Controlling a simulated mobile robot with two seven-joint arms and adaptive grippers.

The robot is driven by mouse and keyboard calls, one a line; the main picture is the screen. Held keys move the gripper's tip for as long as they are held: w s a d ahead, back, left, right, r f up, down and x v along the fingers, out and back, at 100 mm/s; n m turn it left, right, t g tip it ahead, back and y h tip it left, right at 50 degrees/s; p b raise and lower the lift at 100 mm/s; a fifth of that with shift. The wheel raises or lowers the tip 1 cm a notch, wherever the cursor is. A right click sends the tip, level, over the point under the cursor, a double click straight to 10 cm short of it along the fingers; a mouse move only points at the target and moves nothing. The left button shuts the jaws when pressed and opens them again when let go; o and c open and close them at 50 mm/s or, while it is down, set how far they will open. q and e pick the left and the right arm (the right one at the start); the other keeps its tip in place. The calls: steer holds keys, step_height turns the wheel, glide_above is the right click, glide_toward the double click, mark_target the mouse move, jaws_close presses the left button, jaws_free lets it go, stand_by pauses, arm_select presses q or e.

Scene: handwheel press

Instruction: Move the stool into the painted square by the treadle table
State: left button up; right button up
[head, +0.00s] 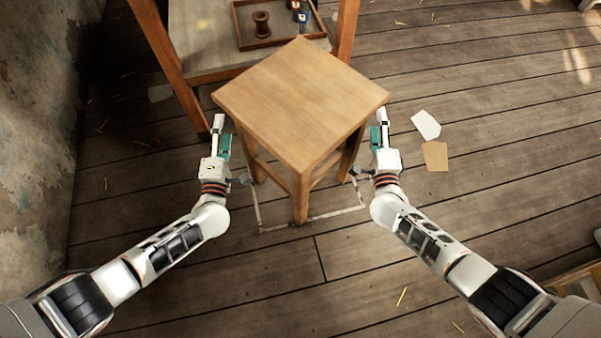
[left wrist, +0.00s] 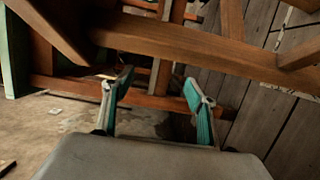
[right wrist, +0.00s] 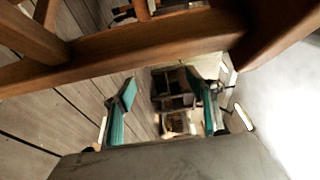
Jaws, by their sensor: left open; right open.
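The wooden stool (head: 300,100) stands upright in the middle of the head view. White painted lines (head: 335,213) show on the floor around its lower legs. Its nearest foot is at or on the near line; the seat hides the far part of the square. The treadle table (head: 160,45) is just behind the stool. My left gripper (head: 221,132) is open beside the stool's left side, and my right gripper (head: 380,132) is open beside its right side. The stool's wooden rails (left wrist: 190,40) (right wrist: 130,45) cross both wrist views above the open, empty fingers.
A tray (head: 240,25) with a spool (head: 261,24) and small items sits on the table's lower board. Two paper scraps (head: 426,124) (head: 435,156) lie right of the stool. A worn wall (head: 35,120) is at left. The plank floor in front is mostly clear.

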arm_select(q)
steer(key=s, duration=0.9)
steer(key=shift+s, duration=0.25)
arm_select(e)
steer(key=s, duration=1.2)
arm_select(q)
steer(key=shift+r, duration=0.1)
